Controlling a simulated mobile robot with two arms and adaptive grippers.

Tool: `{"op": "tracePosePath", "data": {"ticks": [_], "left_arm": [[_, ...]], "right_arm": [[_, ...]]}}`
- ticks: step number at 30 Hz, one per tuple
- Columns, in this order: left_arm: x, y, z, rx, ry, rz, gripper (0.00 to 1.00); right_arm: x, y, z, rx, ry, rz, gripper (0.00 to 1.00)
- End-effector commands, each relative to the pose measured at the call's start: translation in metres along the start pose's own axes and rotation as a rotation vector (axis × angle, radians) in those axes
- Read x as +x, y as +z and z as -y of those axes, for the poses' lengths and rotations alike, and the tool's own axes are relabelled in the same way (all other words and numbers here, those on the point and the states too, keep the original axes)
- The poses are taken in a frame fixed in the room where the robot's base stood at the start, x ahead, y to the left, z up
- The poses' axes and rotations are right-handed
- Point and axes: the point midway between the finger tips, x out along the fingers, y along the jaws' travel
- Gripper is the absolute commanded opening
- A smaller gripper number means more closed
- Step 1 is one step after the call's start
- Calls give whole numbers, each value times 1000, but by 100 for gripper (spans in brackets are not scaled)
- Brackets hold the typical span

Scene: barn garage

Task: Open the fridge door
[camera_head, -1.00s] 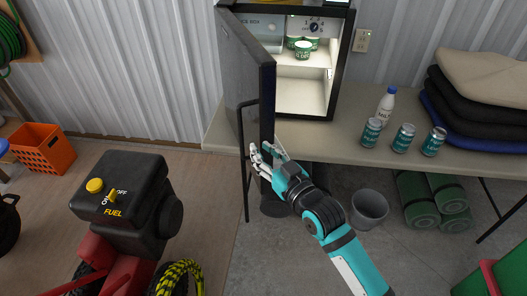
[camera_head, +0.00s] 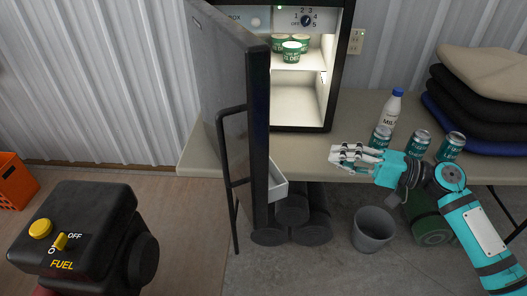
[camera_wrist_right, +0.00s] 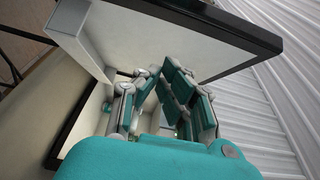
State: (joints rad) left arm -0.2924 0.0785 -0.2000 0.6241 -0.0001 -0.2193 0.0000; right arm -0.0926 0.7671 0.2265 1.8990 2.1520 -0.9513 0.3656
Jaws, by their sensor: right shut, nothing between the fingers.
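The fridge (camera_head: 345,60) stands on the table with its lit inside showing. Its dark door (camera_head: 225,75) stands wide open, swung out toward me on the left, with a long black handle (camera_head: 222,150) on its outer face. A pale door bin (camera_head: 279,183) shows low at the inner side. My right gripper (camera_head: 335,153) is shut and empty, right of the door and apart from it, in front of the cans. The right wrist view shows its fingers (camera_wrist_right: 165,92) below the door's pale inner face (camera_wrist_right: 140,35). My left gripper is not in view.
Several green cups (camera_head: 291,50) sit on the fridge shelf. A milk bottle (camera_head: 391,112) and cans (camera_head: 417,143) stand on the table (camera_head: 330,148) beside folded cloths (camera_head: 485,75). A bin (camera_head: 372,228) is below. A black and yellow fuel unit (camera_head: 85,225) is at lower left.

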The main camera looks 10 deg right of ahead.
Motion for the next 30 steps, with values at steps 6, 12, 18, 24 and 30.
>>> {"op": "tracePosePath", "data": {"ticks": [6, 12, 18, 24, 30], "left_arm": [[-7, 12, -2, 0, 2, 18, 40], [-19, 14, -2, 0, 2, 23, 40], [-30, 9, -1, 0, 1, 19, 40], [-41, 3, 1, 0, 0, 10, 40], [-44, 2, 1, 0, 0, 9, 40]], "right_arm": [[18, 1, 7, 10, -11, 9, 0], [60, 1, 9, 9, -13, 7, 0], [102, 1, 8, 9, -11, 7, 0], [120, 23, 7, 10, -9, 5, 0], [126, 29, 5, 9, -9, 4, 0]]}}
